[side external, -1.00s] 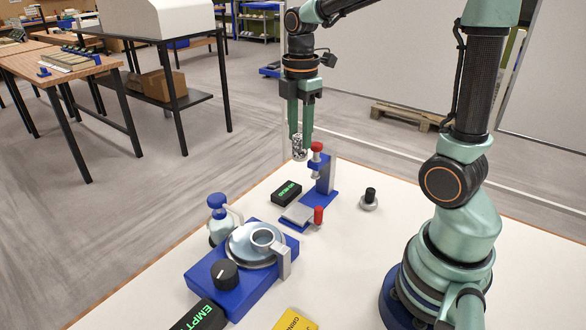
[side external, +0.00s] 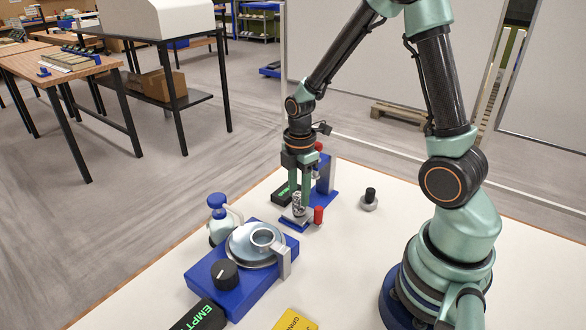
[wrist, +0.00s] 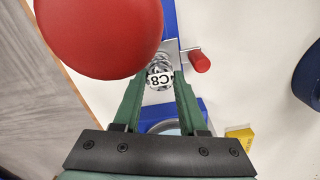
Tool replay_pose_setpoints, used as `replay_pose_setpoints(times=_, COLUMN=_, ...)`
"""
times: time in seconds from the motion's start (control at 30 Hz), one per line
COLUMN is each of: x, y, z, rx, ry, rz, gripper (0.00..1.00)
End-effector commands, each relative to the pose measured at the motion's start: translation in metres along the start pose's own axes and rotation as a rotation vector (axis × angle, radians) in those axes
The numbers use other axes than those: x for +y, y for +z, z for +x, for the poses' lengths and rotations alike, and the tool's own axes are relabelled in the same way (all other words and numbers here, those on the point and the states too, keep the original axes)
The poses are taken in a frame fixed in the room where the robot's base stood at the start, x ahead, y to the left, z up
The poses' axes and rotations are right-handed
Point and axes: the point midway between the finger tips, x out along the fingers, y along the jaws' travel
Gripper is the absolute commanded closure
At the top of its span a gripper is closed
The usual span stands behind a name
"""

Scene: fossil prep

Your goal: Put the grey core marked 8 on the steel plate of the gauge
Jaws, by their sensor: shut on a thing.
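My gripper (side external: 298,207) points down and is shut on a grey speckled core (side external: 298,199), held upright between the fingertips. In the wrist view the core (wrist: 160,77) shows a white end marked C8. The blue gauge (side external: 328,178) stands behind it, with its steel plate (side external: 287,220) under the core. The core's lower end is at or just above the plate; I cannot tell if they touch. The gauge's red knob (wrist: 98,36) fills the upper left of the wrist view. Its red side handle (side external: 318,215) is right of the core.
A black display box (side external: 281,195) sits left of the gauge.

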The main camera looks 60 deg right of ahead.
Motion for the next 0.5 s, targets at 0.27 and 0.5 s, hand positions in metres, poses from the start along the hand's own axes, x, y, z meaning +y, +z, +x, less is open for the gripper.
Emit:
replay_pose_setpoints(times=0.27, x=0.0002, y=0.0, z=0.0008, rx=0.0, ry=0.001, rz=0.0, gripper=1.0)
replay_pose_setpoints(times=0.5, x=0.0003, y=0.0, z=0.003, rx=0.0, ry=0.001, rz=0.0, gripper=0.29)
